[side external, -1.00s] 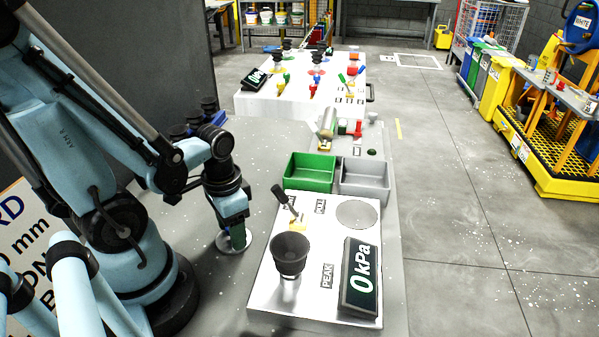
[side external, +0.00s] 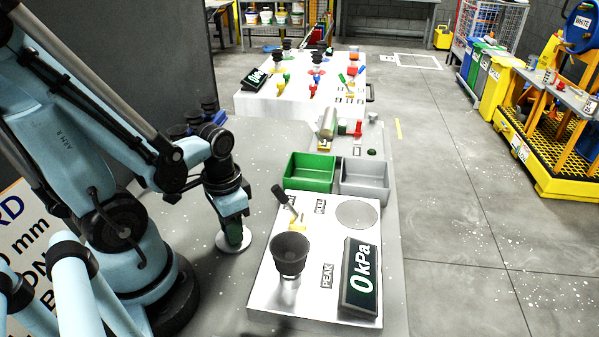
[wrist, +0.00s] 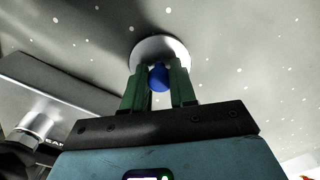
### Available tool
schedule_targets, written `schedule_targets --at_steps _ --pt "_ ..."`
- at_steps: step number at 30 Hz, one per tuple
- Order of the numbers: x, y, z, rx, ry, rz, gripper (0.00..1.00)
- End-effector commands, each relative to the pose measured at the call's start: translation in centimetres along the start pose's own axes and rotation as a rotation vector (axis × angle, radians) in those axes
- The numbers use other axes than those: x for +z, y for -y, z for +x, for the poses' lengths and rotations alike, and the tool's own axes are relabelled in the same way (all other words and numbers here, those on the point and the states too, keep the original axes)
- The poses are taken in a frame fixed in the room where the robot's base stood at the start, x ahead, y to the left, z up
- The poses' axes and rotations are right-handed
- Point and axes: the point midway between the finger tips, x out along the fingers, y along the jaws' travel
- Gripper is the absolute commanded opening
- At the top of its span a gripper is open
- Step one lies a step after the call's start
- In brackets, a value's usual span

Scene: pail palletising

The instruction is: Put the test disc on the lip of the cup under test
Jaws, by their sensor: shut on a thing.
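My gripper (side external: 233,242) points down with its green fingers shut on the blue knob (wrist: 158,78) of the test disc. The disc is pale and round; it shows under the fingers in the side view (side external: 222,245) and past the fingertips in the wrist view (wrist: 160,47). It is at or just above the grey table, left of the white panel; I cannot tell whether it touches. The cup under test (side external: 289,250) is a dark, wide-mouthed cup, upright on a metal stem on the panel, to the right of my gripper. Its lip is bare.
On the white panel (side external: 262,300) are a display reading 0 kPa (side external: 361,278), a lever (side external: 284,200) and a grey round patch (side external: 357,214). A green bin (side external: 309,172) and a grey bin (side external: 364,181) stand behind. Dark cups stand behind my gripper.

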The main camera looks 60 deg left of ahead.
Motion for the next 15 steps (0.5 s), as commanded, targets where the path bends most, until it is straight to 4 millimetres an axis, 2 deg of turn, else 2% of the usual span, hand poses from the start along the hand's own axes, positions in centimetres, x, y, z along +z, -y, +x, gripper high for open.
schedule_targets --at_steps 8,15 --pt "0.0 0.0 -1.2 0.000 0.000 0.000 0.00" --pt "0.0 0.0 -3.3 0.001 0.000 0.000 0.00"
